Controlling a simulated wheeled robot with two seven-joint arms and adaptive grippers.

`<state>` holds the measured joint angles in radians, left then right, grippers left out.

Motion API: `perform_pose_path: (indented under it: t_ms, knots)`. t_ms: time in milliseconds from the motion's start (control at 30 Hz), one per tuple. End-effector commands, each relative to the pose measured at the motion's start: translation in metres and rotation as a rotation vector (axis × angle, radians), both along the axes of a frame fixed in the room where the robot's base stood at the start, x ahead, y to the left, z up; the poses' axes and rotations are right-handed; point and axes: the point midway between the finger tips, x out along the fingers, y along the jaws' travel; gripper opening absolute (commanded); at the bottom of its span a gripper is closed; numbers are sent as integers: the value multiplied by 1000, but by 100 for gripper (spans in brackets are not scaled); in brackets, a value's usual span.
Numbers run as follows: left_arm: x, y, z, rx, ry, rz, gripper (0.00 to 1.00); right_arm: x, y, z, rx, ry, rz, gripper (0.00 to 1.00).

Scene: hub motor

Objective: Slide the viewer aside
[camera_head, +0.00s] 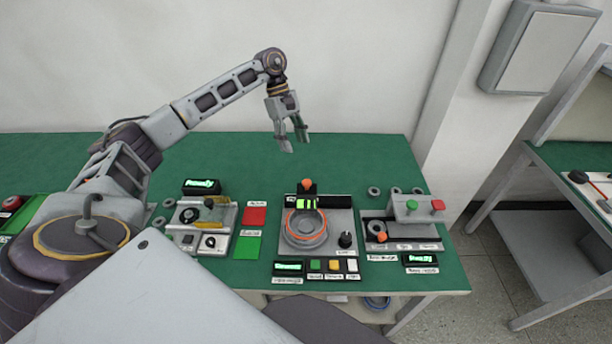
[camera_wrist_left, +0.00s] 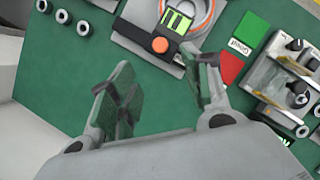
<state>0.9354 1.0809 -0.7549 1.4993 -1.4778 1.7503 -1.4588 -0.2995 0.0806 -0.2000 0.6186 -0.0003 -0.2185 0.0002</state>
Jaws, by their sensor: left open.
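The viewer (camera_head: 307,203) is a small black piece with a lit green screen and an orange knob (camera_head: 306,185) behind it. It sits over the back part of a round grey housing with an orange ring (camera_head: 305,238) on the middle station. In the left wrist view the viewer (camera_wrist_left: 179,22) and its orange knob (camera_wrist_left: 160,45) lie beyond the fingers, near the top. My left gripper (camera_head: 294,142) is open and empty, raised above the table behind the viewer. Its spread fingers (camera_wrist_left: 165,78) touch nothing. My right gripper is not in view.
Red and green pads (camera_head: 255,216) and a lever station (camera_head: 203,215) stand left of the middle station. The green table (camera_head: 230,165) is clear towards the back wall.

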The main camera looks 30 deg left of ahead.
Motion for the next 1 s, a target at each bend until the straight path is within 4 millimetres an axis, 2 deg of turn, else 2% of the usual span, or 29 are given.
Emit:
perform_pose_path:
  t_ms: [267, 467, 1000]
  knots:
    - [0, -1, -2, 0, 1, -1, 49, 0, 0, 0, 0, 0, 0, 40]
    - [-1, -5, -12, 0, 1, -3, 49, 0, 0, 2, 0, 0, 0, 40]
    - [-7, -30, -73, -1, 2, -4, 49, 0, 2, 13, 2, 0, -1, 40]
